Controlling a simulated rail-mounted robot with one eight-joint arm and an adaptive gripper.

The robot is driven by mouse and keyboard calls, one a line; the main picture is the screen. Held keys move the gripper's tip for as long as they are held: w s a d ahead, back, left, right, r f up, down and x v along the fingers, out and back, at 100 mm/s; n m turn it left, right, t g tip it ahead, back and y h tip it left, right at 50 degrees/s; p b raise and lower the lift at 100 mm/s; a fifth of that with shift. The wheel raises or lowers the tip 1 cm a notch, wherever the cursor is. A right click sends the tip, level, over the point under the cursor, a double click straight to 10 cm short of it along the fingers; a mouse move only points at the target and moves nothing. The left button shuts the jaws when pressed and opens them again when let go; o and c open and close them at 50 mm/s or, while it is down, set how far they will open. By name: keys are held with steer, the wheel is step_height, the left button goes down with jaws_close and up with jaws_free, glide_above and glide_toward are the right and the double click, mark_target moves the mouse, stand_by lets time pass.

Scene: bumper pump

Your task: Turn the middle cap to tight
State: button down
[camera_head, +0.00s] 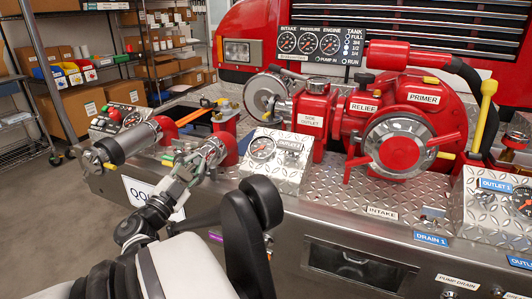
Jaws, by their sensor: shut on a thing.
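The middle cap (213,150) is a silver round cap on a red side pipe of the pump bumper, left of centre in the head view. It faces toward the lower left. My gripper (190,168) comes up from the lower left and is shut on the cap at its near side. The fingers and my arm hide part of the cap's face. How tight the cap sits cannot be told from this view.
A silver and black capped cylinder (131,142) juts out just left of my gripper. A gauge panel (270,153) stands close on the right. A large intake cap (398,145) and red pump body lie farther right. Shelves (160,55) with boxes are behind on the left.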

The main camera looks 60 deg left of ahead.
steer(key=shift+f, duration=0.1)
steer(key=c, duration=1.6)
jaws_free()
steer(key=shift+c, duration=0.2)
